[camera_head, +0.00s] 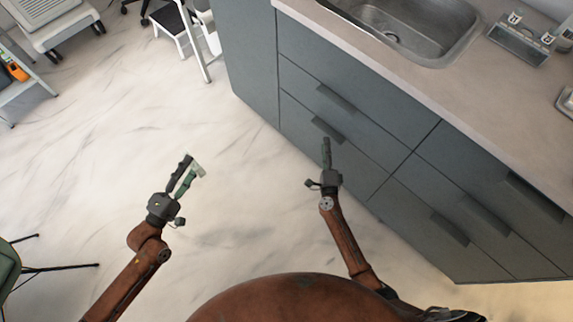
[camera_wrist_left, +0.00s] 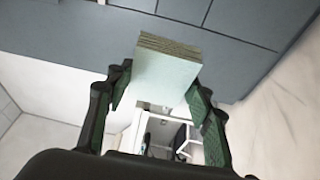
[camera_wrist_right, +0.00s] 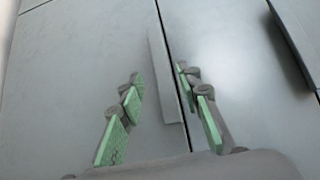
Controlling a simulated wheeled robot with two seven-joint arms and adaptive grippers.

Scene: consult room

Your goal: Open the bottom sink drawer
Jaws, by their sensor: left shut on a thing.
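The bottom sink drawer (camera_head: 350,160) is the lower grey front below the sink, and its front sits flush and closed. Its dark bar handle (camera_head: 327,130) lies along its top edge; it also shows in the right wrist view (camera_wrist_right: 166,80), between the fingers. My right gripper (camera_head: 326,142) is in front of this handle, fingers open on either side of it; I cannot tell whether they touch it. My left gripper (camera_head: 192,164) is shut on a pale block with a layered end (camera_wrist_left: 168,72), held over the open floor away from the cabinet.
The upper drawer handle (camera_head: 335,99) is just above, and more drawer handles (camera_head: 450,229) are to the right. The sink (camera_head: 405,30) is set in the countertop (camera_head: 480,90). The marble floor (camera_head: 230,190) left of the cabinet is clear.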

